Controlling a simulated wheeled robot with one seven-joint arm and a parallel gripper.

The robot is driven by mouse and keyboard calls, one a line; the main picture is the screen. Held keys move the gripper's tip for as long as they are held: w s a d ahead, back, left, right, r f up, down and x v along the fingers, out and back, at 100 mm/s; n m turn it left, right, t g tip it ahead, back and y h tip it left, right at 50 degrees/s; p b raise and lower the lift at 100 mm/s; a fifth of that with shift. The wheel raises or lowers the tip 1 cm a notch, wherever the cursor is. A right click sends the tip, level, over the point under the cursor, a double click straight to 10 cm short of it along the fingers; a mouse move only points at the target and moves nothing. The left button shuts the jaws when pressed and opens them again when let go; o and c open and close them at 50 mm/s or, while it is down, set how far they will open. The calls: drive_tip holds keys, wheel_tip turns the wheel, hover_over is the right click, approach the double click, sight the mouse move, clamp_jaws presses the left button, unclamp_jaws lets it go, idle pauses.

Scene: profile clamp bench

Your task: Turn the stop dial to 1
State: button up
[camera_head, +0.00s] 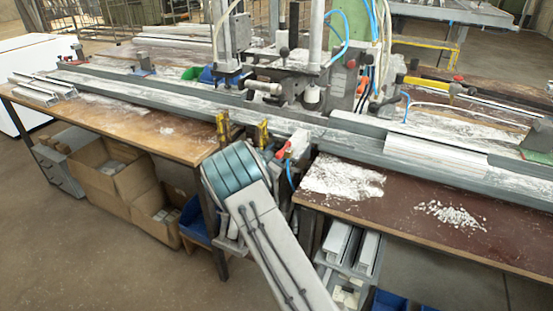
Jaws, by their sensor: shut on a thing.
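My gripper (242,131) is at the front edge of the long metal profile rail, left of the bench's middle. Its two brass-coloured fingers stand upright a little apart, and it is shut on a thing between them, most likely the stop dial. I cannot make out the dial's face, its numbers or its pointer. My own wrist and forearm cover the area just below and in front of the fingers.
The long rail (451,172) crosses the bench, with a clamp machine (311,95) behind my gripper. A red-handled lever (283,150) is close on the right. White shavings (343,178) lie on the right tabletop. Cardboard boxes (112,178) stand under the left tabletop.

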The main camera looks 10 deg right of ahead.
drive_tip(key=m+b, duration=0.3)
drive_tip(key=b, duration=0.3)
drive_tip(key=m+b, duration=0.3)
drive_tip(key=b, duration=0.3)
drive_tip(key=m+b, duration=0.3)
drive_tip(key=b, duration=0.3)
drive_tip(key=shift+d+f+b, duration=0.1)
drive_tip(key=shift+f+b, duration=0.2)
drive_tip(key=shift+r+m+b, duration=0.15)
drive_tip(key=shift+m+b, duration=0.25)
drive_tip(key=shift+b, duration=0.2)
drive_tip(key=o, duration=0.7)
drive_tip(key=shift+s+r, duration=0.1)
